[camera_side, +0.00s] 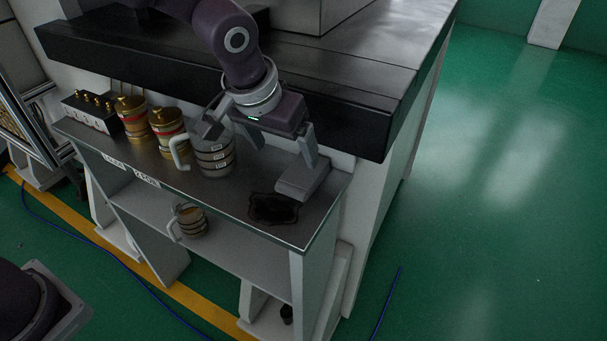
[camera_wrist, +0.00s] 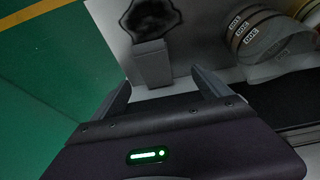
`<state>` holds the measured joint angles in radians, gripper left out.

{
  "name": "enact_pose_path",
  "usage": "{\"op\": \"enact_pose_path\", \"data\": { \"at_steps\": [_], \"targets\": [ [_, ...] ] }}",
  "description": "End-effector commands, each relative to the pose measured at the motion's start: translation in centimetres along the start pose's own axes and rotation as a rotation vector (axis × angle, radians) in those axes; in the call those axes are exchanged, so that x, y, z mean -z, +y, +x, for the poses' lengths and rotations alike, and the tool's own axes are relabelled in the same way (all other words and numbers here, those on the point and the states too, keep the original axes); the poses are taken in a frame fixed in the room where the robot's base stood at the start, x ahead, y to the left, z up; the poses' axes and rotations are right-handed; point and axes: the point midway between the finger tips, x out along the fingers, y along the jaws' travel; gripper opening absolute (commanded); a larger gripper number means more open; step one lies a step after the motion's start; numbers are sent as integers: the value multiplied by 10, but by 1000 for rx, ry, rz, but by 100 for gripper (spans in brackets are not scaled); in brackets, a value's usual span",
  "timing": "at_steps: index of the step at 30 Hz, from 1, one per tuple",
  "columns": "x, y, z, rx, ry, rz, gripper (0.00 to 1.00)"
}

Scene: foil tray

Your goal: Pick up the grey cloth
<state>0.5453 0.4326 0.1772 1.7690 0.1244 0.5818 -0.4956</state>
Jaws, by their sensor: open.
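The grey cloth (camera_side: 300,182) looks like a folded, block-shaped pad on the narrow metal shelf top, near its right end. My gripper (camera_side: 260,150) is above the shelf with its fingers spread apart and nothing held. In the side view its right finger is over the cloth's back part; I cannot tell whether they touch. In the wrist view the cloth (camera_wrist: 152,66) shows just beyond and between the two fingertips (camera_wrist: 162,82).
A dark stain (camera_side: 273,208) lies beside the cloth, also in the wrist view (camera_wrist: 150,16). A clear banded jug (camera_side: 214,158) stands left of my gripper, with brass canisters (camera_side: 167,130) beyond. A cup (camera_side: 190,220) sits on the lower shelf. A black-edged counter (camera_side: 340,110) rises behind.

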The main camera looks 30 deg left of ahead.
Motion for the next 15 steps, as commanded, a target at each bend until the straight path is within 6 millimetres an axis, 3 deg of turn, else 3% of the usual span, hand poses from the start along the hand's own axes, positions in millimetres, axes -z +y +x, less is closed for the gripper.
{"op": "enact_pose_path", "data": {
  "at_steps": [3,15],
  "targets": [
    [2,12,21,7,0,8,87],
    [8,14,84,9,-3,8,87]
  ]
}}
